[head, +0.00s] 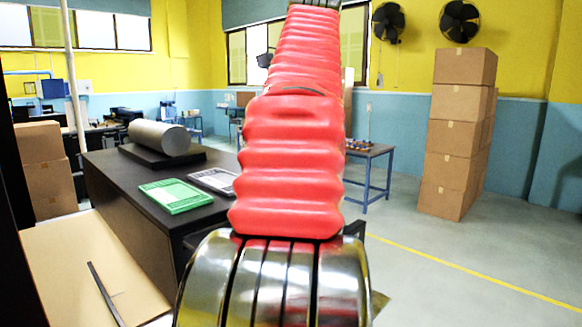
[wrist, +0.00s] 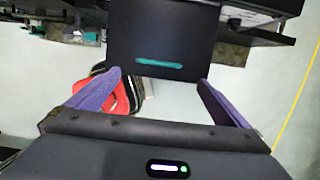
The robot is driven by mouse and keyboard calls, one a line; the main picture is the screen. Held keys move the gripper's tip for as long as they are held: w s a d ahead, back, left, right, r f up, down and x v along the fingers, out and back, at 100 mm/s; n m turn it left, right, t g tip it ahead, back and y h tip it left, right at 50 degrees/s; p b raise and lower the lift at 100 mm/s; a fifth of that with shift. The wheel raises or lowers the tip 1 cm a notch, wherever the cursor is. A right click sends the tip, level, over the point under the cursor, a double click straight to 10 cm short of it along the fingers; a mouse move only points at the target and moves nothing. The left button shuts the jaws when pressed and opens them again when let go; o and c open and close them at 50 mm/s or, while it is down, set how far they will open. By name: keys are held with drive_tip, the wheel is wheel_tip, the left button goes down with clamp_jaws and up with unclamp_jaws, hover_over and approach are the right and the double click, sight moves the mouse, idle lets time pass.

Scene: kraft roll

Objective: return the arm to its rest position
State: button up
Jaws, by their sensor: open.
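My arm, in a red ribbed sleeve, rises from a shiny metal joint at the bottom of the head view and runs up past the top edge. My gripper is out of sight in that view. In the wrist view my gripper (wrist: 158,78) shows two purple fingers standing wide apart with nothing held between them. Beyond the fingers are a dark panel with a teal strip and pale floor. A red and black shape by the left finger is partly hidden.
A dark table (head: 120,180) at left bears a grey cylinder (head: 158,138) on a black base and a green tray (head: 175,196). Stacked cartons (head: 452,150) stand at right. A blue-legged table (head: 372,152) stands behind the arm. The floor at right is clear around a yellow line.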

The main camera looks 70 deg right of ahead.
idle(0.5)
drive_tip(key=w+a+f+n+t+h, duration=0.1)
drive_tip(key=w+a+f+n, duration=0.65)
drive_tip(key=a+n, duration=0.2)
drive_tip(key=w+a+f+n, duration=0.6)
drive_tip(key=w+a+n, duration=0.2)
drive_tip(key=a+n, duration=0.15)
drive_tip(key=s+a+f+n+t+y, duration=0.1)
drive_tip(key=s+a+f+n+t, duration=0.1)
drive_tip(key=a+f+n, duration=1.7)
drive_tip(key=shift+a+f+n+t+y, duration=0.2)
drive_tip(key=shift+a+n+t+y, duration=0.15)
drive_tip(key=shift+n, duration=0.75)
drive_tip(key=shift+s, duration=0.1)
drive_tip(key=shift+c, duration=0.4)
